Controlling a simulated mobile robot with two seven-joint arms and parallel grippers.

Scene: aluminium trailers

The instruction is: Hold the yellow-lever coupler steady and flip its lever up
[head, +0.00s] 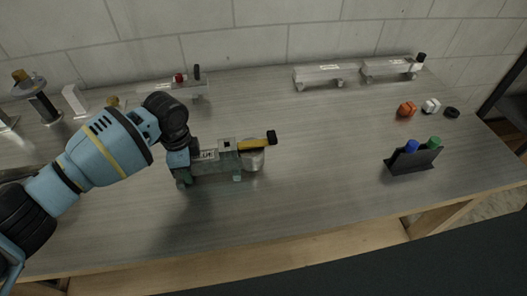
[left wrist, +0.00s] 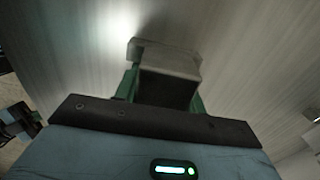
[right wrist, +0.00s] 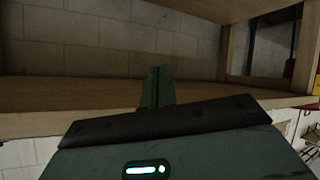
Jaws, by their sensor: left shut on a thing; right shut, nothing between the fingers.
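The yellow-lever coupler stands near the middle of the bench in the head view. Its yellow lever (head: 252,144) lies nearly flat along the top, with its black tip (head: 271,137) pointing right. A round metal cup (head: 252,160) shows below the lever. In the left wrist view a grey block (left wrist: 168,62), the coupler's body, sits between the green fingers. My right gripper (right wrist: 157,84) is shut and empty in the right wrist view, facing the bench's wooden side; the head view does not show it.
Other couplers stand at the back: one with a red knob (head: 179,78), two pale ones (head: 318,74) (head: 388,68). A dark holder (head: 413,161) with blue and green pens and small orange, white and black parts are at right. The bench between is clear.

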